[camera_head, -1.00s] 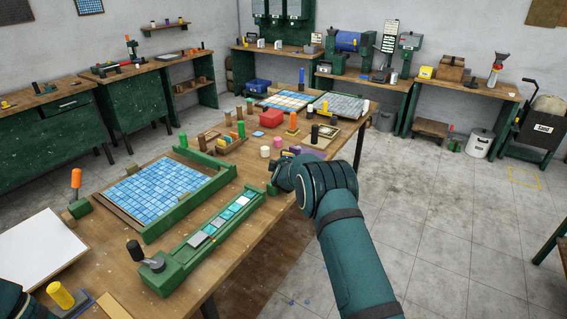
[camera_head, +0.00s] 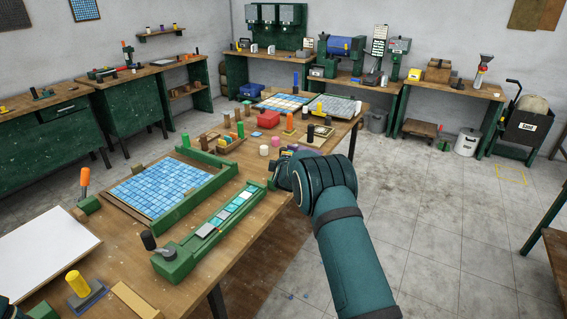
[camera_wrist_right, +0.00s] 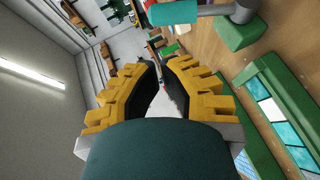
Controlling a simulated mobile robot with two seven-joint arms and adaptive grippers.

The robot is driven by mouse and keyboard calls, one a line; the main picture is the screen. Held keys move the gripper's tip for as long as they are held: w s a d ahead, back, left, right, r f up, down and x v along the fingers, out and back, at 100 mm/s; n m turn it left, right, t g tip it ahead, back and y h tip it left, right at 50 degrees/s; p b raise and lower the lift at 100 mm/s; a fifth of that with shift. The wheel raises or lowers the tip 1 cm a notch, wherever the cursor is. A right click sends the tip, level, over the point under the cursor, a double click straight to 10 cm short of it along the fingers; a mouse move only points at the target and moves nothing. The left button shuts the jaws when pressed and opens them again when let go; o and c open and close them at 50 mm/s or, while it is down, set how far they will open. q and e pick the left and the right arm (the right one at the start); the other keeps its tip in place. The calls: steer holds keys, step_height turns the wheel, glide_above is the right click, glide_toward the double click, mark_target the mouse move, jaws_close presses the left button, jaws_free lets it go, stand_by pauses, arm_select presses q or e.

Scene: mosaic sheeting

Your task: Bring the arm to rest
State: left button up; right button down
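My right arm, dark teal, reaches in from the bottom of the head view to the table's right edge. Its gripper is mostly hidden there behind the wrist, close to the far end of a green rail holder (camera_head: 175,267) with a row of teal, white and grey tiles. In the right wrist view my right gripper (camera_wrist_right: 161,68) has yellow-backed fingers with dark pads. They stand apart with a gap between them and nothing held. The rail holder also shows in that view (camera_wrist_right: 258,150), to the right of the fingers. My left gripper is not in view; only a sliver of dark arm shows at the lower left corner.
A blue mosaic sheet (camera_head: 160,187) lies in a green-railed frame on the wooden table. A white board (camera_head: 40,250) and a yellow-handled tool (camera_head: 78,284) are at the near left. Floor on the right is clear.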

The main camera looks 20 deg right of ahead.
stand_by(0.5)
steer(key=s+a+f+m+g+y+b, duration=0.2)
steer(key=s+a+f+m+g+y, duration=0.1)
steer(key=s+a+f, duration=0.55)
steer(key=s+a+f+m+g+y+b, duration=0.1)
steer(key=s+a+f+m+g+y, duration=0.3)
steer(key=s+f, duration=0.75)
steer(key=s+a+f+m+g+y, duration=0.1)
steer(key=s+a+f+m, duration=0.1)
steer(key=s+a, duration=0.3)
steer(key=s+a+f+m+g+y+b, duration=0.1)
steer(key=s+a, duration=0.5)
steer(key=s, duration=0.7)
steer(key=s+a+f+m+g+y+b, duration=0.1)
steer(key=s+a+f+m+g, duration=0.1)
steer(key=s+a, duration=0.3)
steer(key=s+f, duration=0.1)
steer(key=s, duration=0.3)
steer(key=shift+a+m, duration=0.25)
steer(key=shift+m, duration=0.15)
